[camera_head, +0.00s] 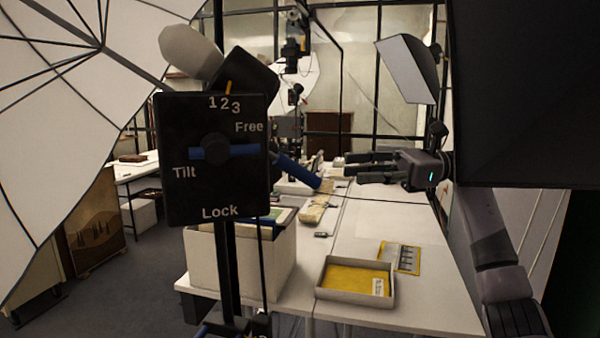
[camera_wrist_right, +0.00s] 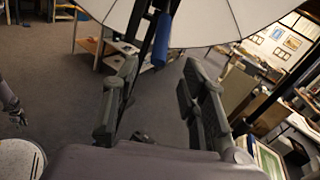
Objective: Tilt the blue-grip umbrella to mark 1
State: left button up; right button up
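The white umbrella (camera_head: 60,100) with dark ribs fills the left of the head view. Its blue grip (camera_head: 297,172) slants down right from behind a black panel (camera_head: 190,115) marked 1, 2, 3, Free, Tilt and Lock. An orange pointer (camera_head: 229,87) on a tilted dark block stands just above the 2. My right gripper (camera_head: 352,167) is open and empty, right of the grip and apart from it. In the wrist view the grip (camera_wrist_right: 161,40) hangs beyond the open fingers (camera_wrist_right: 155,95). My left gripper does not show.
A white table (camera_head: 420,290) holds a tray (camera_head: 355,297) with a yellow item and a yellow sheet (camera_head: 399,257). A pale box (camera_head: 255,270) stands behind the stand's pole (camera_head: 228,270). A black panel-like shape (camera_head: 530,90) covers the upper right.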

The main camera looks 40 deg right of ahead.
aim_at(310, 172)
jog(key=p+x, duration=0.2)
jog(key=x, duration=0.8)
jog(key=shift+a+r+p, duration=0.15)
jog(key=shift+r+p, duration=0.05)
jog(key=shift+p, duration=0.15)
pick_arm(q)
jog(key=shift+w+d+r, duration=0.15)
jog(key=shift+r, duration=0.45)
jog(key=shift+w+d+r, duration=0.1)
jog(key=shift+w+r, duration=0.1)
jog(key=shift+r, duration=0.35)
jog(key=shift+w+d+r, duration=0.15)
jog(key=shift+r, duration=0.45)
pick_arm(e)
jog(key=shift+w+a+f, duration=0.1)
jog(key=shift+w+a, duration=0.1)
jog(key=shift+a, duration=0.4)
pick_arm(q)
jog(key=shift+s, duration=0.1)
pick_arm(e)
grip_shut()
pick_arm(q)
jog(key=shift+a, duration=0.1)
pick_arm(e)
jog(key=shift+s, duration=0.1)
